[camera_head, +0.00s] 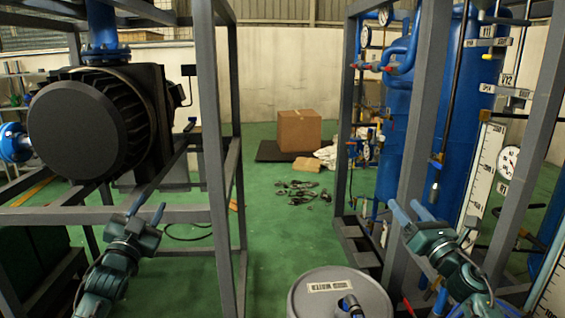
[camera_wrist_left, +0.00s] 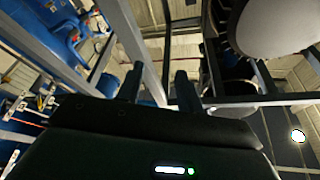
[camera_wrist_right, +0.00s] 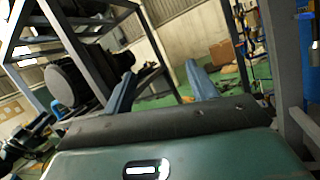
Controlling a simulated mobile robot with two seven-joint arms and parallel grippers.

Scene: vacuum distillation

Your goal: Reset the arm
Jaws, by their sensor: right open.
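My left gripper (camera_head: 148,211) is raised at the lower left of the head view, in front of the grey frame on the left. Its two fingers also show apart in the left wrist view (camera_wrist_left: 160,88), with nothing between them. My right gripper (camera_head: 408,212) is raised at the lower right of the head view, close to the grey frame on the right. Its fingers are spread and empty in the right wrist view (camera_wrist_right: 160,80). Neither gripper holds anything. Contact between the right gripper and the frame cannot be told.
A grey frame (camera_head: 213,130) with a dark pump (camera_head: 80,130) stands left. Another grey frame (camera_head: 421,120) with a blue tank (camera_head: 400,130), gauges and valves stands right. A drum (camera_head: 325,287) stands front centre. Green floor is open between the frames, with a cardboard box (camera_head: 299,131) behind.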

